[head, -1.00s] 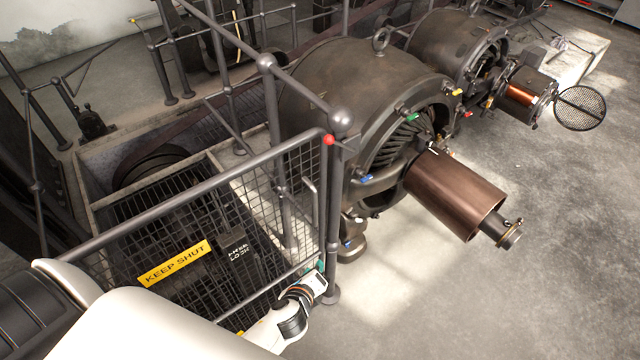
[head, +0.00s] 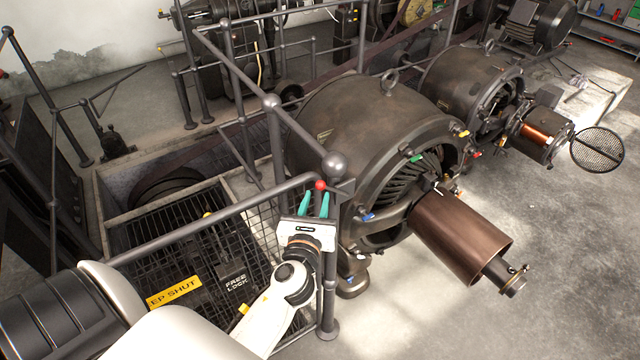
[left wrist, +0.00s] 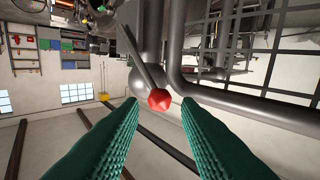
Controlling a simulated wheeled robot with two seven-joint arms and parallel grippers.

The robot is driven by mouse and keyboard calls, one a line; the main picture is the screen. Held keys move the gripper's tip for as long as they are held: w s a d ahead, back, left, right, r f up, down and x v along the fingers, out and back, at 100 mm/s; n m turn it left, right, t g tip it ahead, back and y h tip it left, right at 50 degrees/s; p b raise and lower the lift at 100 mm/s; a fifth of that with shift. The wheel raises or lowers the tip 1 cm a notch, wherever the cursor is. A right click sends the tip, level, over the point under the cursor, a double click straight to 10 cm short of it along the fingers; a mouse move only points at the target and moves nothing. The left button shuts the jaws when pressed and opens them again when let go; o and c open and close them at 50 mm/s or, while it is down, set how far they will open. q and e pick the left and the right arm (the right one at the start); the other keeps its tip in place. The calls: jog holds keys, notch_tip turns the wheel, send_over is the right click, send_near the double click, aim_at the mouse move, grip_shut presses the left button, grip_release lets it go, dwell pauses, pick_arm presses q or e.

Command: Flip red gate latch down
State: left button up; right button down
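The red gate latch shows as a red knob (head: 320,185) at the top corner of the gate, beside the round-capped post (head: 335,164). In the left wrist view the red knob (left wrist: 159,99) sits on the end of a thin grey lever (left wrist: 136,56). My left gripper (head: 316,203) is just below the knob, its green fingers pointing up at it. In the left wrist view its fingers (left wrist: 163,112) are spread apart with the knob visible between and beyond their tips. No contact is visible. My right gripper is not in view.
The mesh gate (head: 215,235) with a yellow "KEEP SHUT" sign (head: 173,291), partly hidden by my arm, stands at left. A large dynamo (head: 375,120) and its copper-brown drum (head: 460,235) are close on the right. The floor at lower right is clear.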

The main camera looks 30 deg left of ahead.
aim_at(320, 189)
pick_arm(q)
jog(key=shift+p+x, duration=0.3)
jog(key=shift+x, duration=1.65)
grip_shut()
